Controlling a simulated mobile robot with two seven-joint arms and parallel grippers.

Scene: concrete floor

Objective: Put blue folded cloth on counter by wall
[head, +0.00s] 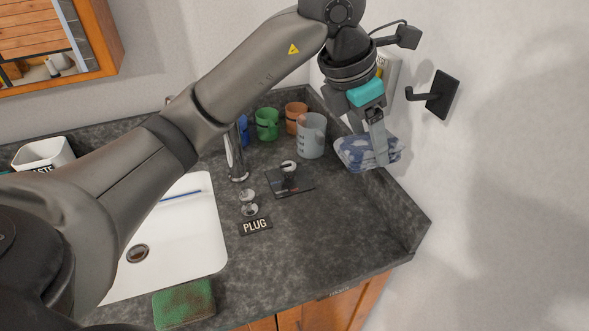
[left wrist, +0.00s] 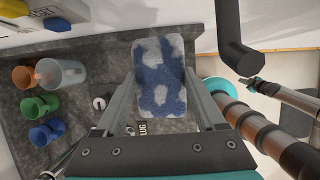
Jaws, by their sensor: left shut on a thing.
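The blue folded cloth (head: 354,154), patterned in blue and pale grey, is held by my left gripper (head: 379,150) above the right edge of the dark stone counter (head: 335,215), near the wall. In the left wrist view the cloth (left wrist: 160,75) lies between the two fingers of my left gripper (left wrist: 163,108), which is shut on it. The cloth appears raised, but its exact gap to the counter and the raised edge along the wall cannot be told. My right gripper is not in view.
A grey measuring cup (head: 311,136), a green cup (head: 267,124) and an orange cup (head: 296,117) stand at the back. A black wall hook (head: 441,95) juts out right of my gripper. The white sink (head: 185,245) is left. The counter's front right is clear.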

